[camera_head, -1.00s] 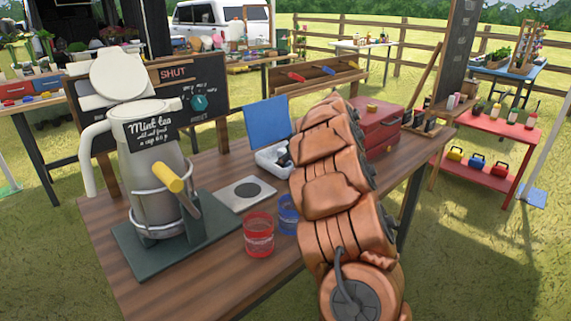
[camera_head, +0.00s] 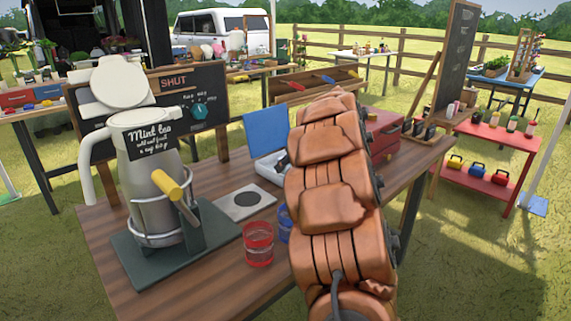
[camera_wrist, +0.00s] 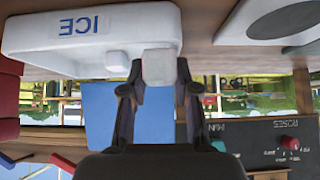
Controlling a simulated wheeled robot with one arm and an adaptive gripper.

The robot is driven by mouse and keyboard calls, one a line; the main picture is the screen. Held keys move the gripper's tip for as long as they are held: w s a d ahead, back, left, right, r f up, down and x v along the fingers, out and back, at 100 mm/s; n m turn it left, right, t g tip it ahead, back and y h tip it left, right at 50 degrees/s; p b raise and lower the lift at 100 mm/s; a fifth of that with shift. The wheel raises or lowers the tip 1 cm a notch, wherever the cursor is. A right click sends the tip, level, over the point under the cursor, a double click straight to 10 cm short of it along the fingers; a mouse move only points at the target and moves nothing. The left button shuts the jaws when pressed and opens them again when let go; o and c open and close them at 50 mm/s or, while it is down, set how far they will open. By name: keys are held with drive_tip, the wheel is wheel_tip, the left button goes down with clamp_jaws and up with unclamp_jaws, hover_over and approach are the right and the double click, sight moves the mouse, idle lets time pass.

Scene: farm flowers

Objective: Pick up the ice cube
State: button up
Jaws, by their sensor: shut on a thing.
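The wrist view is upside down. In it, my gripper (camera_wrist: 159,88) is shut on a whitish ice cube (camera_wrist: 159,66), one finger on each side. The held cube overlaps the end of a white ice box (camera_wrist: 30,38) marked "ICE" in blue. I cannot tell whether the cube is clear of the box. Another small pale block (camera_wrist: 117,61), likely a cube, shows at the box's edge. In the head view, the white box (camera_head: 268,174) stands on the wooden table with its blue lid (camera_head: 265,133) raised. My copper-coloured arm hides most of the gripper and the held cube.
A mint tea dispenser (camera_head: 150,195) stands at the left of the table (camera_head: 205,273). A red glass (camera_head: 258,245) and a partly hidden blue glass (camera_head: 284,224) stand near the front. A grey coaster plate (camera_head: 245,202) lies beside the box. A red box (camera_head: 383,137) is behind my arm.

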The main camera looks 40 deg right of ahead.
drive_tip(key=s+a, duration=0.2)
drive_tip(key=a, duration=0.1)
drive_tip(key=s+a, duration=0.3)
drive_tip(key=s+a+r+b, duration=0.1)
drive_tip(key=s+a, duration=0.2)
drive_tip(key=shift+s, duration=0.25)
